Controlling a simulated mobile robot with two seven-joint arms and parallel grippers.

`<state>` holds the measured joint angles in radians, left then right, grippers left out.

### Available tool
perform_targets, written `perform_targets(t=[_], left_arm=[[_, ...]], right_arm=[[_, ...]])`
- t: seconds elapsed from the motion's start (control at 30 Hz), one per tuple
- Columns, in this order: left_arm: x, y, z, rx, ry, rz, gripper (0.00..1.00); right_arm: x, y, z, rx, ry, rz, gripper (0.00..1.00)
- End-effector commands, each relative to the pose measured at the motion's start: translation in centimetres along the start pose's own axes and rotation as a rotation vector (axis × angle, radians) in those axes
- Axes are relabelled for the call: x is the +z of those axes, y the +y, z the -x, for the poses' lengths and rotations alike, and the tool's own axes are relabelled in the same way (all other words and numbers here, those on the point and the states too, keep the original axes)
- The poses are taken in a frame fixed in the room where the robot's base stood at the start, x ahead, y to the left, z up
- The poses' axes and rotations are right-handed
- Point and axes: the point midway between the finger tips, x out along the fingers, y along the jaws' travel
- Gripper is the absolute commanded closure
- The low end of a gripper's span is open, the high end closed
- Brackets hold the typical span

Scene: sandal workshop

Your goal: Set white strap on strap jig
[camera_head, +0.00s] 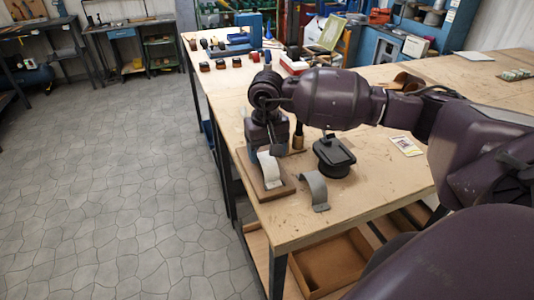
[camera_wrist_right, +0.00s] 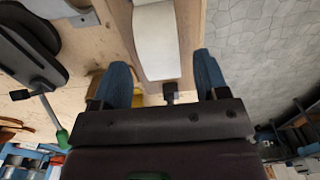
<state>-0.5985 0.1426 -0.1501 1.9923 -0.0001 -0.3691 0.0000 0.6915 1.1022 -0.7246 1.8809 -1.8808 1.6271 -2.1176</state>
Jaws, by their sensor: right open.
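The white strap (camera_head: 269,171) is a curved white band on the wooden base board (camera_head: 282,190), which I take to be the strap jig, near the front left corner of the bench. In the right wrist view the white strap (camera_wrist_right: 156,42) lies along the board, with a small dark peg (camera_wrist_right: 171,92) at its near end. My right gripper (camera_head: 266,151) is over the board. In the wrist view its blue fingers (camera_wrist_right: 161,68) are open, one on each side of the strap's near end, with gaps visible. The gripper hides part of the jig. My left gripper is not in view.
A grey curved strap (camera_head: 315,190) and a black stand (camera_head: 335,154) are right of the board. A wooden-handled tool (camera_head: 298,137) stands behind it. A card (camera_head: 406,145) lies farther right. The bench's left edge is close to the board; bench surface at front right is clear.

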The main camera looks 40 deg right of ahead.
Motion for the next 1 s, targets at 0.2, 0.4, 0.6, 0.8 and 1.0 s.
perform_targets(t=[0.2,0.4,0.6,0.8,1.0], left_arm=[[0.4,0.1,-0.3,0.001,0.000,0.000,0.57],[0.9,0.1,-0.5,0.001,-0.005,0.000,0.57],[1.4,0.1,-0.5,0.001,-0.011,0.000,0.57],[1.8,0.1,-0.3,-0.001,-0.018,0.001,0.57],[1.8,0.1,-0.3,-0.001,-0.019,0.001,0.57]], right_arm=[[0.0,0.0,4.1,0.001,0.003,0.001,0.33],[-0.1,0.0,7.8,0.000,0.003,0.000,0.33],[0.0,0.0,10.2,0.000,0.000,0.000,0.33],[0.0,0.0,11.0,0.001,-0.001,0.000,0.33],[0.0,0.0,11.0,0.001,-0.001,0.000,0.33]])
